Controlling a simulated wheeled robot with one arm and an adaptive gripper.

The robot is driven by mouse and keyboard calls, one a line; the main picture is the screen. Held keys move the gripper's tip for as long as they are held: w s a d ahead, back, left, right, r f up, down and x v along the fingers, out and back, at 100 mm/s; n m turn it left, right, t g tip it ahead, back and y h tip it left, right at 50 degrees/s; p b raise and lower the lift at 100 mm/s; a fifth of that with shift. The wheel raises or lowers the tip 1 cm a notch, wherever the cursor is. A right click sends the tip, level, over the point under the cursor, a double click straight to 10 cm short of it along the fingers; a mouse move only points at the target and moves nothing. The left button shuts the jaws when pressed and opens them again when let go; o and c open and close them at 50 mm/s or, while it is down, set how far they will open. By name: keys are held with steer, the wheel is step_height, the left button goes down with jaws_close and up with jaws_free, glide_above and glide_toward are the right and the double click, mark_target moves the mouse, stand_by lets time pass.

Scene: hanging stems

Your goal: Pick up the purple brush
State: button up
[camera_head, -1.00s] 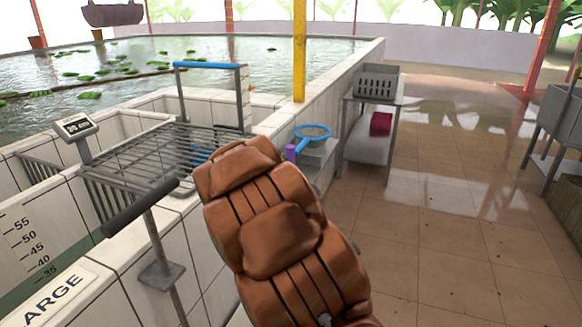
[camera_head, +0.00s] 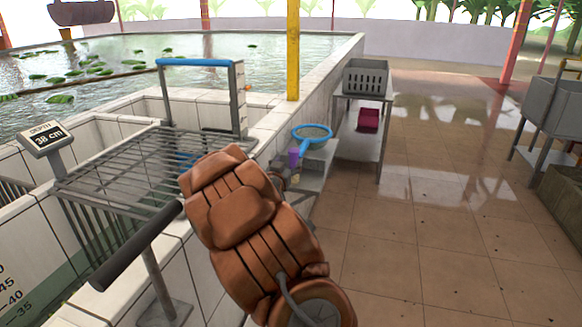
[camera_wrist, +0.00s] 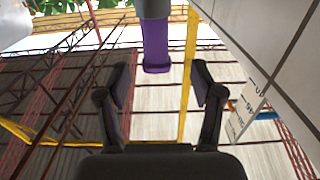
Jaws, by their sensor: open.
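The purple brush (camera_head: 294,157) shows as a small purple upright shape beside the blue-rimmed net, just past the end of my arm. In the wrist view the purple brush (camera_wrist: 157,45) is at the top centre, with a dark grey part above the purple. My gripper (camera_wrist: 161,82) is open, its two dark fingers spread with nothing between them. The brush appears beyond the fingertips, roughly in line with the gap. In the head view my brown-covered arm hides most of the gripper.
A blue round net (camera_head: 312,133) lies beside the brush on a low grey ledge. A tiled wall stands close on the right of the wrist view. A wire rack (camera_head: 130,165) is left of my arm. A grey crate (camera_head: 366,77) sits on a table behind. Open floor is to the right.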

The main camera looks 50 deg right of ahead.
mark_target(293, 156)
steer(key=shift+s+r+x, duration=0.1)
steer(key=shift+s+x, duration=0.05)
steer(key=shift+x, duration=1.05)
steer(key=shift+s+r+x, duration=0.1)
steer(key=shift+s+x, duration=0.05)
steer(key=shift+x, duration=1)
steer(key=shift+w+d+p, duration=0.3)
steer(key=shift+w+d, duration=0.1)
steer(key=shift+d, duration=0.15)
steer(key=c, duration=1.2)
steer(key=shift+r, duration=0.1)
steer(key=shift+c, duration=0.2)
